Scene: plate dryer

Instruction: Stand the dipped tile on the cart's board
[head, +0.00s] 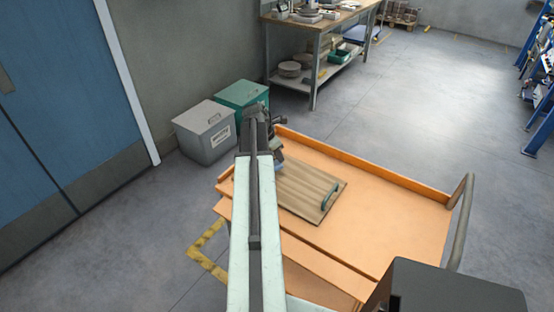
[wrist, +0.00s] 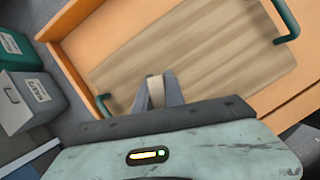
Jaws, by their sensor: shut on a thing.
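The cart (head: 390,215) is orange with a raised rim. A wooden board (head: 305,185) with green handles lies flat on its top and fills much of the wrist view (wrist: 200,50). My gripper (wrist: 158,90) is shut on a narrow, pale beige piece, the tile (wrist: 156,92), seen edge-on between the two grey fingers. They are over the board's near edge in the wrist view; whether the tile touches the board cannot be told. In the head view my arm hides most of the gripper and the tile. Any dipped coating on the tile cannot be made out.
A grey bin (head: 205,132) and a green bin (head: 241,95) stand on the floor beyond the cart's left end. A workbench (head: 318,25) with items stands behind. The cart's top right of the board is bare. A metal push handle (head: 461,222) rises at its right end.

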